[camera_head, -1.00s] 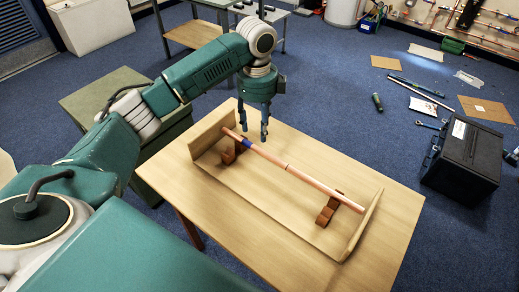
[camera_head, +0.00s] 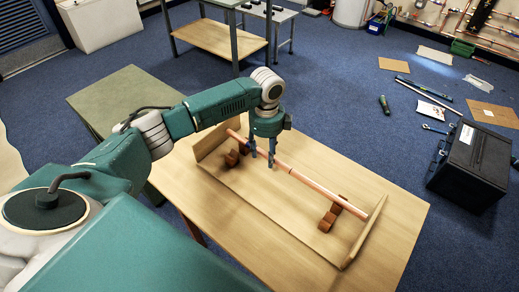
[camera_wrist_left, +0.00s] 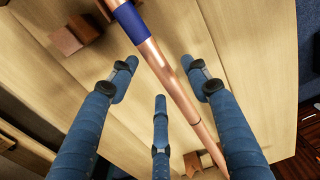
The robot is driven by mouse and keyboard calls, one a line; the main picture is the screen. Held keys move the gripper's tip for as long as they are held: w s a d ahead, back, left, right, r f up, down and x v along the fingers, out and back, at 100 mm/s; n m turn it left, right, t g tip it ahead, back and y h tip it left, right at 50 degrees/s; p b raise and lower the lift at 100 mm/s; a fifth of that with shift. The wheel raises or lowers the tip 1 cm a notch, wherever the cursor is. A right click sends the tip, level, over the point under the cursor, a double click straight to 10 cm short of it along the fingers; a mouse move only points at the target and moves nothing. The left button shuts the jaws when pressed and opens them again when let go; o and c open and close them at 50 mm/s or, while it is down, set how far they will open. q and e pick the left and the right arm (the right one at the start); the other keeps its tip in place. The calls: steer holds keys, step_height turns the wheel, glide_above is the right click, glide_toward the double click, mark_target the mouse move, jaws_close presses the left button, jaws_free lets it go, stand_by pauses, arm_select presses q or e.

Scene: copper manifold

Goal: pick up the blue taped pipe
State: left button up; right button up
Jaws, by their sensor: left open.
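The copper pipe (camera_head: 322,189) lies across two brown wooden supports (camera_head: 331,216) in a shallow wooden tray (camera_head: 255,193) on the table. Its blue tape band (camera_wrist_left: 129,22) shows at the top of the left wrist view; in the head view my gripper's fingers hide most or all of it. My left gripper (camera_head: 272,160) is open above the pipe, toward its far left end. In the left wrist view the pipe (camera_wrist_left: 166,72) runs diagonally between my spread blue fingers, with no visible grip. The tape lies off-centre, beyond the fingertips. My right gripper is out of view.
The tray has raised end walls at left and right. The wooden table (camera_head: 407,207) has bare room around the tray. A green-topped bench (camera_head: 115,90) stands at left. A black toolbox (camera_head: 474,155) and scattered tools are on the blue floor at right.

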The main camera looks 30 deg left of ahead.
arm_select(q)
steer(key=shift+f, duration=0.15)
jaws_close()
stand_by(0.4)
